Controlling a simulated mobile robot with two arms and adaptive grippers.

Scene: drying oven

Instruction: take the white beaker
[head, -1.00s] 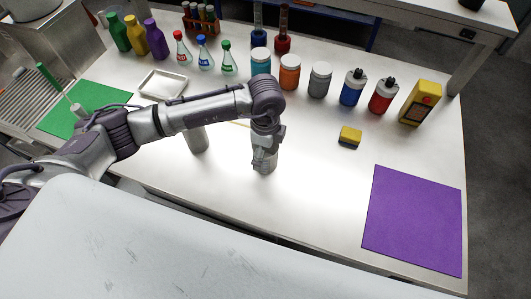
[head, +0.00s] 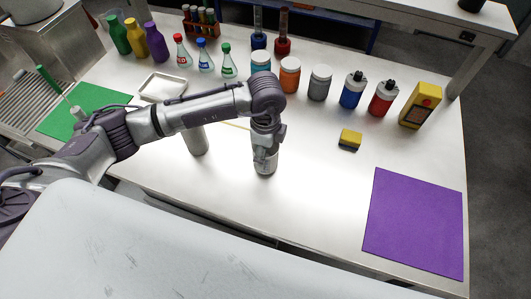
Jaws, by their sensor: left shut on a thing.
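My left gripper (head: 265,163) points down over the middle of the white table, at the front. It is shut around a small pale thing, which fits the white beaker (head: 265,173). Only a little of the beaker's lower part shows below the fingers; the gripper hides the rest. I cannot tell whether its base touches the table. My right gripper is not in view.
Jars, flasks and bottles line the back of the table (head: 310,190). A yellow sponge (head: 350,138) lies right of the gripper, and a purple mat (head: 415,222) lies at the right. A grey cylinder (head: 197,141) shows below my left forearm. The front middle is clear.

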